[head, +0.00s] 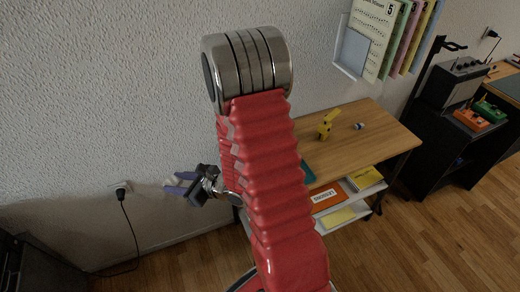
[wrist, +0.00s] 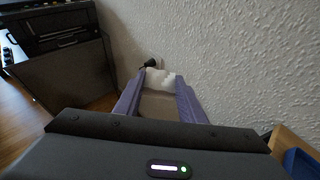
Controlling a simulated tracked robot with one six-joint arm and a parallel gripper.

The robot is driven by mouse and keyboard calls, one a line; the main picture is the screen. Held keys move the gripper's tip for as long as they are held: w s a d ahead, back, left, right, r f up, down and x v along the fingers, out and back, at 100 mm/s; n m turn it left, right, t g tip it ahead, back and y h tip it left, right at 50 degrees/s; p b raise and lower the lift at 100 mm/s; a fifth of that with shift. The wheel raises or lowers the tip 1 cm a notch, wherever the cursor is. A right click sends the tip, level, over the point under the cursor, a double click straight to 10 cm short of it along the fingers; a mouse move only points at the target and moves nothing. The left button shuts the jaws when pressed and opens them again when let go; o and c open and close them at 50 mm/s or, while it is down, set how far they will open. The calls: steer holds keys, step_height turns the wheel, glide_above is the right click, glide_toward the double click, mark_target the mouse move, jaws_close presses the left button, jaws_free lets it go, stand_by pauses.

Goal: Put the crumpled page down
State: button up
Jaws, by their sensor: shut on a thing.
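The crumpled page (wrist: 160,79) is a small white lump between the tips of my gripper's purple fingers in the wrist view. My gripper (wrist: 161,86) is shut on it. In the head view my gripper (head: 180,183) is left of my red arm, in front of the white wall and left of the wooden desk. The page shows there only as a small pale patch at the fingertips. It is held in the air, clear of the desk.
The wooden desk (head: 350,142) bears a yellow figure (head: 327,125) and a small blue-white item (head: 359,126). A shelf below holds papers and an orange sign (head: 326,196). A plug and cable (head: 122,193) hang on the wall. A dark cabinet (wrist: 55,40) stands left in the wrist view.

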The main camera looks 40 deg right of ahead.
steer(key=shift+w+a, duration=0.1)
steer(key=shift+a, duration=0.25)
steer(key=s+d+r+m+h, duration=0.1)
steer(key=d+m+h, duration=0.1)
steer(key=d, duration=1.6)
steer(key=s+d+r+m+t+h, duration=0.1)
steer(key=d+m+h, duration=0.1)
steer(key=d, duration=1.7)
steer(key=shift+s+d+r+h, duration=0.2)
steer(key=shift+r+h, duration=0.1)
steer(key=shift+h, duration=0.1)
steer(key=shift+f, duration=0.1)
steer(key=shift+f, duration=2.85)
